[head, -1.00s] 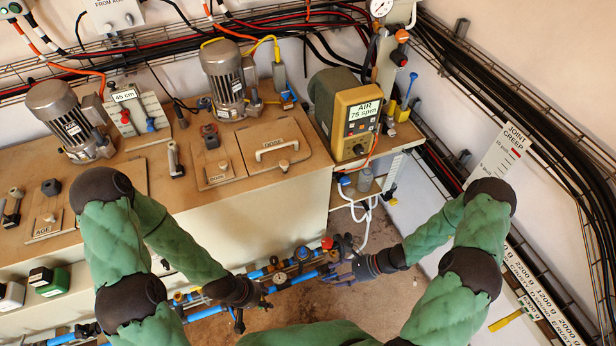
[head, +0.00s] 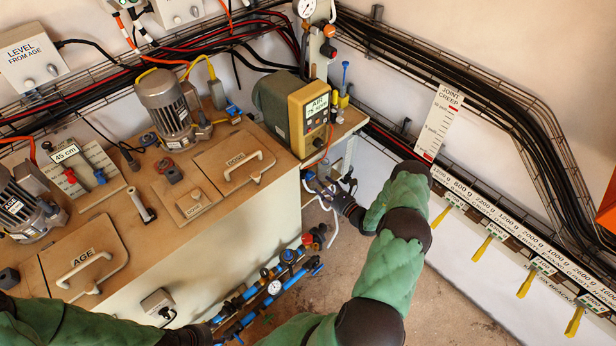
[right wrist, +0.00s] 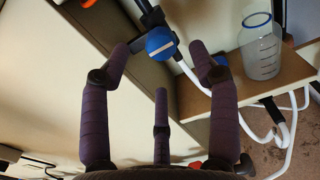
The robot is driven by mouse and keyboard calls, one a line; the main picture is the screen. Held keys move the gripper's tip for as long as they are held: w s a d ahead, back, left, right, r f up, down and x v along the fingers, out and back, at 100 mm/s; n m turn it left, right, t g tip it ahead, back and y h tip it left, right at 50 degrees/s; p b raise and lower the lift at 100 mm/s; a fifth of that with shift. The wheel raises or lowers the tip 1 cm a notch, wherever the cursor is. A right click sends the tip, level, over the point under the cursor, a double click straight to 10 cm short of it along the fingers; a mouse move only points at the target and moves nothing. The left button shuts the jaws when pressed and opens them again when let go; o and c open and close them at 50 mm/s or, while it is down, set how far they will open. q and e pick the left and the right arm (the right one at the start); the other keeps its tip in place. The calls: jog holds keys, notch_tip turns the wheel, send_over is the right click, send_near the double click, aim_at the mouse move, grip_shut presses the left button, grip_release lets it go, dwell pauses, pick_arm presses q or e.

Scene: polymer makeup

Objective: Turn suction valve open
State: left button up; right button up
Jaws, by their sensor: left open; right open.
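A blue valve knob (right wrist: 160,41) with a white band sits on dark piping in the right wrist view; it looks like the suction valve, though no label shows. My right gripper (right wrist: 165,70) is open, its fingers spread below and to either side of the knob, with nothing between them. In the head view my right gripper (head: 338,197) reaches under the small shelf beside the yellow dosing pump (head: 309,112), where the arm partly hides the piping. My left gripper (head: 205,335) is low at the bottom edge of the head view, open, partly cut off and near the blue pipes.
A clear graduated cylinder (right wrist: 261,50) stands on a shelf right of the fingers, with white hoses (right wrist: 283,140) beneath. Blue pipes with gauges (head: 265,290) run along the cabinet's foot. The floor (head: 340,260) to their right is clear.

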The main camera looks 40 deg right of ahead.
aim_at(313, 177)
jog(key=w, duration=0.4)
jog(key=w+b, duration=0.1)
jog(key=w, duration=0.2)
jog(key=shift+a, duration=0.3)
jog(key=c, duration=1.1)
